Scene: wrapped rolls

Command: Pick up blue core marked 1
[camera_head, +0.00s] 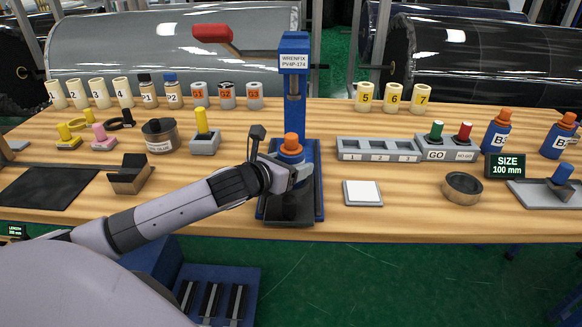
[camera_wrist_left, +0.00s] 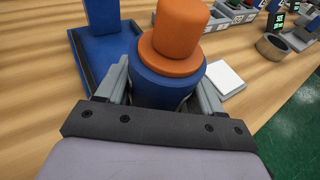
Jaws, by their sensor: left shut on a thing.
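My left gripper (camera_head: 289,172) is shut on a blue bottle with an orange cap (camera_head: 291,147). In the left wrist view the blue body (camera_wrist_left: 160,84) stands between the two fingers, under the orange cap (camera_wrist_left: 178,38). Gripper and bottle are at the blue press stand (camera_head: 295,52), over its dark base. I cannot tell whether the bottle touches the base. I cannot make out a blue core marked 1. Cream cores (camera_head: 78,94) with numbers, two cores with dark and blue tops (camera_head: 172,92), and grey cores (camera_head: 227,96) stand at the back left. My right gripper is not in view.
A grey tray with numbered slots (camera_head: 378,157) and a GO button box (camera_head: 436,148) lie right of the press. A white pad (camera_head: 362,192) and a brown ring (camera_head: 462,186) are nearer the front. Two similar bottles (camera_head: 496,131) stand at the right. Cream cores (camera_head: 393,97) stand behind.

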